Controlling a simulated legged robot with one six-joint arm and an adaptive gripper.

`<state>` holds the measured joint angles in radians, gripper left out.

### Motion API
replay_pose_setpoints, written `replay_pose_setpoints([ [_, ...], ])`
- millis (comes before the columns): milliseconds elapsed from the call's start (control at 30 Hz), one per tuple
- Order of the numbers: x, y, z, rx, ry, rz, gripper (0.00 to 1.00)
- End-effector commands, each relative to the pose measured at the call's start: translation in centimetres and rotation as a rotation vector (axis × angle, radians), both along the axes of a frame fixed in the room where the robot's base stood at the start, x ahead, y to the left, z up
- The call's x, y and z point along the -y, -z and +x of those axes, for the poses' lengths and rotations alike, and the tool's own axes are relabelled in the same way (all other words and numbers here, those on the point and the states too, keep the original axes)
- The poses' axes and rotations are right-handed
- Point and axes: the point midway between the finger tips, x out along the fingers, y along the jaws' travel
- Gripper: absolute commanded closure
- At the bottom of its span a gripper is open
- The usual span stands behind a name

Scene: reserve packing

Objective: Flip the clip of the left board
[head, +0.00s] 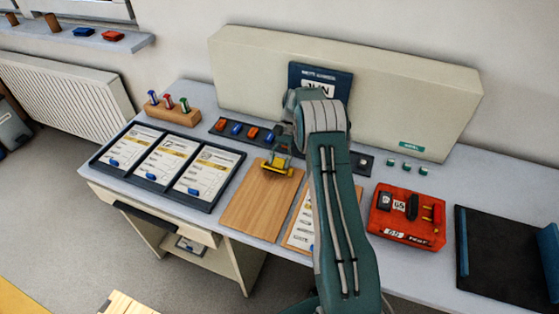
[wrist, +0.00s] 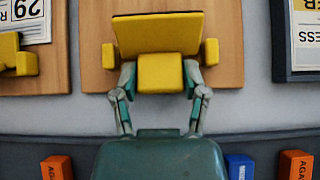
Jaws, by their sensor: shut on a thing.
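The left board (head: 258,208) is a bare wooden clipboard in the middle of the table, with a yellow clip (head: 275,168) at its far end. In the wrist view, the clip (wrist: 158,35) has a wide yellow plate, a smaller block below it and a knob at each side. My gripper (wrist: 160,78) is shut on the clip's block, one finger at each side. In the head view, my gripper (head: 280,152) is over the clip and my arm hides part of it. The right board (head: 295,235) holds a paper and is partly behind my arm; its yellow clip (wrist: 18,60) shows in the wrist view.
A dark tray (head: 167,165) with several paper cards lies left of the left board. A dark strip (head: 222,135) with orange and blue blocks lies behind. A wooden stand (head: 172,112) holds small coloured pieces. A red case (head: 407,215) and a dark holder (head: 505,260) lie right.

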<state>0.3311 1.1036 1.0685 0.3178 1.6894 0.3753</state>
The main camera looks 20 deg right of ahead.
Motion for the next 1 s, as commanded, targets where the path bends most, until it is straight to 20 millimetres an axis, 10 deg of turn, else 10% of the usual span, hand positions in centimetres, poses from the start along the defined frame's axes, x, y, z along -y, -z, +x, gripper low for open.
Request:
replay_pose_setpoints([
  [400,-0.05,0.11,0.08,-0.002,0.001,0.004,0.91],
  [433,-0.05,0.11,0.08,-0.001,0.001,0.003,0.3],
  [500,-0.04,0.08,0.08,-0.001,0.001,0.003,0.09],
  [1000,0.01,-0.05,0.01,-0.002,0.001,0.003,0.09],
])
